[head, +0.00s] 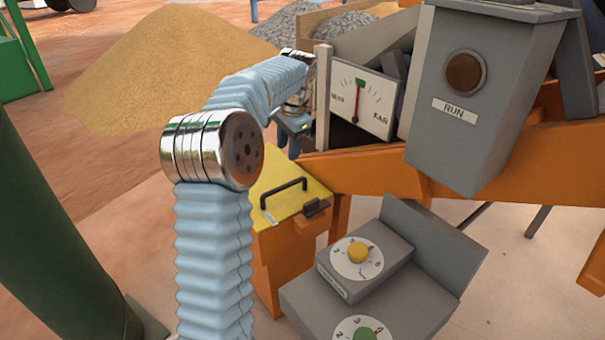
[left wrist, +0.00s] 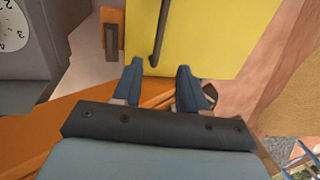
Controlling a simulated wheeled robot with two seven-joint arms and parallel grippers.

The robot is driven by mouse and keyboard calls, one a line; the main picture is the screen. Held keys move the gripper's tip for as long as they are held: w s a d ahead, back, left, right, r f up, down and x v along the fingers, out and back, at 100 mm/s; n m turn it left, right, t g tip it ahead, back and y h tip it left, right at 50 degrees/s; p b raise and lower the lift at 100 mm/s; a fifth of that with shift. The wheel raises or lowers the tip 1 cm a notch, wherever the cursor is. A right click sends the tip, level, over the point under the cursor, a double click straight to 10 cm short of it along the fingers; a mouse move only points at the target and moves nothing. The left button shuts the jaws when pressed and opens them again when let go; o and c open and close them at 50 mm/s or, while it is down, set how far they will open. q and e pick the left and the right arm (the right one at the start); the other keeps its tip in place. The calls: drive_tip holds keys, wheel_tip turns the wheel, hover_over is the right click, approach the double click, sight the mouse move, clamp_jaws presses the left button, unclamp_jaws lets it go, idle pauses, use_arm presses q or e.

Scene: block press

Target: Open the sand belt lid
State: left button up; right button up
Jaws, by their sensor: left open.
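The yellow sand belt lid (head: 262,183) lies closed on top of an orange box (head: 285,255), with a black bar handle (head: 284,191) on it. In the left wrist view the lid (left wrist: 205,35) fills the upper part, and its handle (left wrist: 161,30) points down between my fingertips. My left gripper (head: 291,150) is above the far right side of the lid. Its fingers (left wrist: 161,72) are open and empty, apart from the handle as far as I can tell. A dark latch-like piece (head: 316,207) sits at the lid's right edge. My right gripper is not in view.
A grey panel with numbered dials (head: 357,257) stands right of the box. A gauge (head: 362,97), an orange beam (head: 370,167) and a grey RUN box (head: 462,100) stand close to the gripper's right. A green post (head: 45,230) is at left; sand piles lie behind.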

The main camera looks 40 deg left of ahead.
sight(285, 185)
use_arm(q)
drive_tip(key=a+f, duration=0.1)
drive_tip(key=f, duration=0.8)
drive_tip(key=w+a+f, duration=0.1)
drive_tip(key=f, duration=0.3)
drive_tip(key=shift+a+f, duration=0.25)
drive_tip(key=shift+a, duration=0.05)
clamp_jaws()
